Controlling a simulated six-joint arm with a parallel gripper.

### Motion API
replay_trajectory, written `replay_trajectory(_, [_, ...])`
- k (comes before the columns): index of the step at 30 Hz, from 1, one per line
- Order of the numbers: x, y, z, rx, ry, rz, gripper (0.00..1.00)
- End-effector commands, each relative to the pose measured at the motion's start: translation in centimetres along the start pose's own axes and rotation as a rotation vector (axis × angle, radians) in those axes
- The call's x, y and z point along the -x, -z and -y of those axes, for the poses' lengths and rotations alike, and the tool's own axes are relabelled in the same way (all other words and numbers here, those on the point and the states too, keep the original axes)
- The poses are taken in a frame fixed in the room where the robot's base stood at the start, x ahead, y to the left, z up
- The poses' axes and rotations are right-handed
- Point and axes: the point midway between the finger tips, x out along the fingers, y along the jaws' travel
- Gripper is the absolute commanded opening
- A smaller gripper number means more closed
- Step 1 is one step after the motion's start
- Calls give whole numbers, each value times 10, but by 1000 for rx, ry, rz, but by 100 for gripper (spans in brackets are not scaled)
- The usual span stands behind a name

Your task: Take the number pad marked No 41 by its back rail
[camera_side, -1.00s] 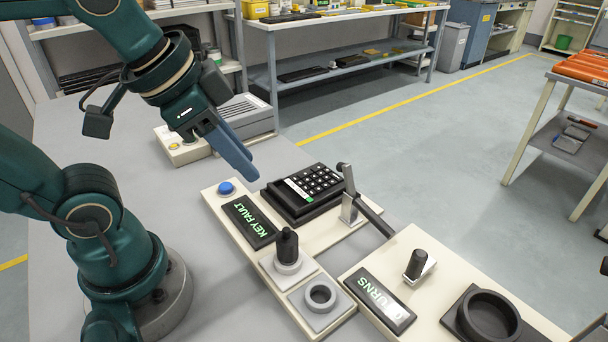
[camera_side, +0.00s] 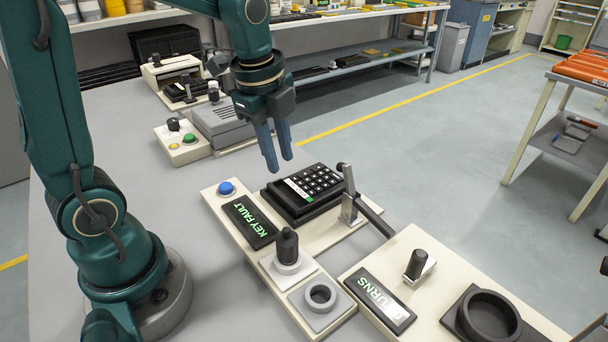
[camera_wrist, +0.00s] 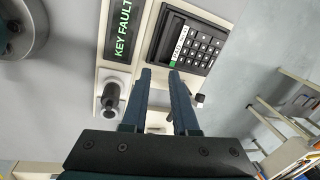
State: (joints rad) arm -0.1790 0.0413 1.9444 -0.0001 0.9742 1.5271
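The number pad (camera_side: 309,188) is black with pale-marked keys and sits in a dark holder on the cream panel, beside the KEY FAULT display. The pad also shows in the wrist view (camera_wrist: 194,45). I cannot make out which part is the back rail. My gripper (camera_side: 279,160) points down, above and to the left of the pad, apart from it. Its two blue fingers are parted and empty, as the wrist view shows too (camera_wrist: 161,72).
A black lever (camera_side: 366,208) on a metal post stands right beside the pad. A blue button (camera_side: 226,188), a black knob (camera_side: 288,246) and a grey ring (camera_side: 320,296) share the panel. The RETURNS display (camera_side: 380,300) panel lies to the right. A grey machine (camera_side: 224,122) stands behind.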

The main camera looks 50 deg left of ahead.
Motion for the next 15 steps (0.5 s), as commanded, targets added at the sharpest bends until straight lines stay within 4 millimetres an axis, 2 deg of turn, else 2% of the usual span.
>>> replay_trajectory(1, [-12, -5, 5, -48, -41, 4, 28])
replay_trajectory(6, [-44, -18, 14, -169, -135, -2, 28])
replay_trajectory(15, [-70, -24, 14, -224, -186, -13, 28])
